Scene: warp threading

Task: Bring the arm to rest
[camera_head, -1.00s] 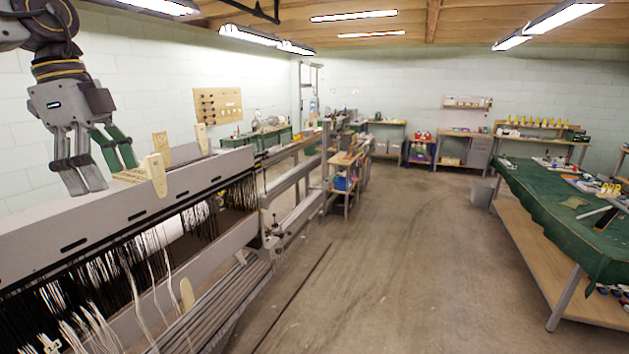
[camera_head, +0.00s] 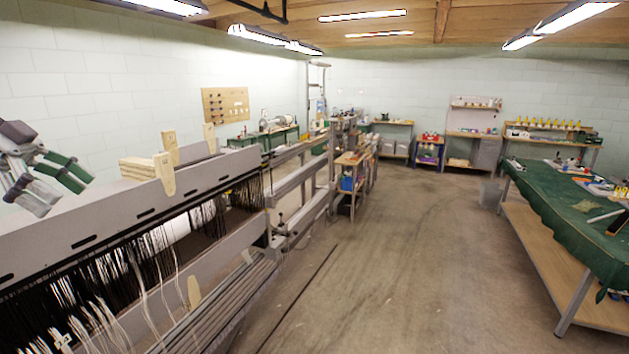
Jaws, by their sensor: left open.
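My left gripper (camera_head: 52,186) is at the left edge of the head view, tilted, with grey and green fingers. It is open and I see nothing between its fingers. It is above the near left part of the loom's grey beam (camera_head: 110,222), apart from the wooden pieces (camera_head: 146,169) on the beam. The rest of the left arm is cut off by the picture's edge. My right gripper is not in view.
The loom (camera_head: 205,240) with black and white warp threads (camera_head: 120,290) fills the left side. A table with a green cloth (camera_head: 560,215) stands at the right. The concrete floor (camera_head: 400,270) between them is clear.

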